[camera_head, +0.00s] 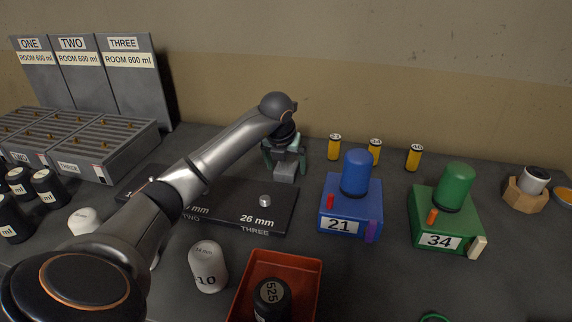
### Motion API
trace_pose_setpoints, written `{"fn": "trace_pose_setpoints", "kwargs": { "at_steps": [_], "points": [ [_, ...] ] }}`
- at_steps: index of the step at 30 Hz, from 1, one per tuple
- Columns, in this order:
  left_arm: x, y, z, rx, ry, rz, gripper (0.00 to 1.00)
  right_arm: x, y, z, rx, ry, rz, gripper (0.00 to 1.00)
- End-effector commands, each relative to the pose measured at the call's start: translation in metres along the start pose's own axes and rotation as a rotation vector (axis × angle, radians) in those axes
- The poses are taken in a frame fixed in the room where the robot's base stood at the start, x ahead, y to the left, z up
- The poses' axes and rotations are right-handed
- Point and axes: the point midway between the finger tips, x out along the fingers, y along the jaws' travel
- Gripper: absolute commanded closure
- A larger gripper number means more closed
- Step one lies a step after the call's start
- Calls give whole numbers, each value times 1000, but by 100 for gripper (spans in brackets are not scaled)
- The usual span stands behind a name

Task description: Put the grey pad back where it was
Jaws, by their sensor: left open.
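A small grey block, which looks like the grey pad (286,171), sits at the back edge of the dark plate (232,221) with the "26 mm" label. I cannot tell whether it rests on the plate or on the table behind. My left gripper (286,161) points down at it, with its greenish fingers apart on either side of the block. The block's top is partly hidden by the gripper. A silver disc (264,200) stands on the plate in front. My left arm hides the plate's left part. My right gripper is out of view.
A blue drum (356,174) on box 21 and a green drum (454,187) on box 34 stand at right. Several yellow cylinders (375,150) are behind. A white drum (208,267) and a red tray (306,279) holding a black drum are in front. Grey racks (117,157) stand left.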

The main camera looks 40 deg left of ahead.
Motion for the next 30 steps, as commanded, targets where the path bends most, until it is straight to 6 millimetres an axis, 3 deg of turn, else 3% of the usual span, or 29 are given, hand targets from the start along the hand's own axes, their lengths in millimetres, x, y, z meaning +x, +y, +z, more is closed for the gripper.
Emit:
{"fn": "trace_pose_setpoints", "kwargs": {
  "at_steps": [8, 21, 30],
  "points": [
    [-12, 0, 3, 1, -5, -2, 3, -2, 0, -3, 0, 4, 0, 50],
    [-101, 0, 3, 1, -5, -1, 3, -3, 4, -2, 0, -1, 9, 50],
    [-123, 0, 1, 0, 0, 0, 3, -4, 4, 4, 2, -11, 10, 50]
  ]
}}
